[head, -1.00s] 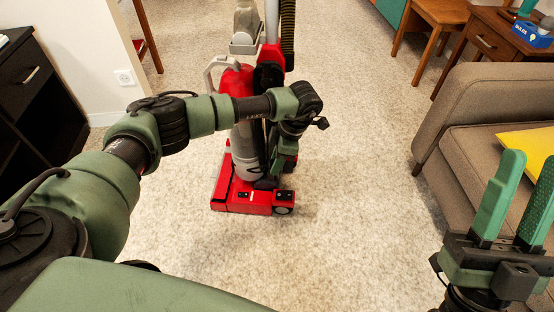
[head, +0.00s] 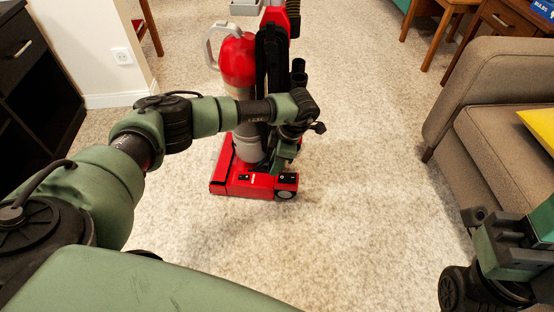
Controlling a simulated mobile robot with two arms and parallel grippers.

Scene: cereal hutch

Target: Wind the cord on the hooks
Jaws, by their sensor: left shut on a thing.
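A red and grey upright vacuum cleaner (head: 238,62) stands on the carpet in the middle; its top is cut off by the upper edge. My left arm reaches across in front of it. My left gripper (head: 279,158) points down close to the vacuum's body, above its red base (head: 240,183). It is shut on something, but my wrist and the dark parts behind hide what. I cannot make out the cord or the hooks. My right gripper (head: 540,218) is at the right edge, mostly cut off, away from the vacuum; its opening does not show.
A brown sofa (head: 485,85) with a yellow cushion stands at right, a wooden table (head: 515,30) behind it. A dark cabinet (head: 30,75) stands at left near a white wall with an outlet (head: 122,56). Carpet (head: 370,150) between vacuum and sofa is clear.

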